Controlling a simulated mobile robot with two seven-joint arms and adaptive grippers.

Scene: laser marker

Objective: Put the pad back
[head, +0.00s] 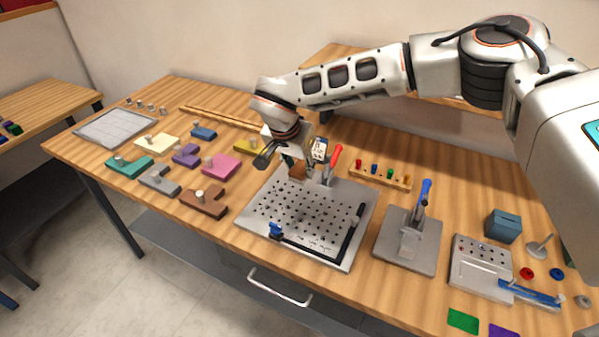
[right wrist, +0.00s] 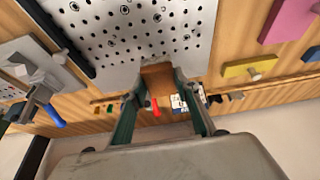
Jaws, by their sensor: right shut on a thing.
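My right gripper (head: 296,167) is over the back edge of the grey perforated plate (head: 275,212). It is shut on a small brown block (head: 298,173), which I take to be the pad. In the right wrist view the brown block (right wrist: 157,79) sits between the two green fingers of the gripper (right wrist: 158,88), against the edge of the perforated plate (right wrist: 130,40). I cannot tell whether the block touches the plate. My left gripper is not in view.
A red-handled clamp (head: 334,156) stands just right of the gripper. A black angle bar (head: 350,235) and a blue clamp (head: 275,231) are on the plate. A blue-handled fixture (head: 412,240) stands to the right. Coloured knobbed pieces, including a pink one (head: 222,166), lie left.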

